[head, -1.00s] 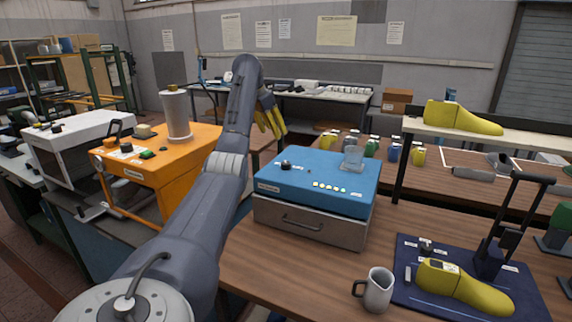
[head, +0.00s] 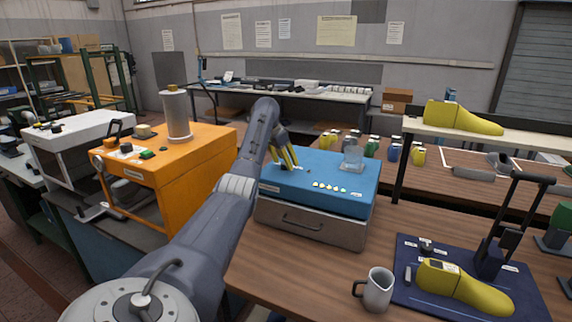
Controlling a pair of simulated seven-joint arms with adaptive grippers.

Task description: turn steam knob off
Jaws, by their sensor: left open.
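A blue-topped box machine (head: 345,196) with a grey drawer front stands on the wooden table. My left gripper (head: 289,164), with yellow fingers, is open and low over the back left of the blue top. A dark knob (head: 286,167) on that top is mostly hidden by the fingers. I cannot tell whether the fingers touch it. A row of small lit buttons and a clear container (head: 352,158) are to the right on the same top. My right gripper is not in view.
An orange machine (head: 170,190) with a grey cylinder (head: 176,116) stands to the left. A grey mug (head: 375,290) and a dark blue mat (head: 409,291) with a yellow shoe last (head: 462,286) are at the front right. Several coloured jars stand behind the blue box.

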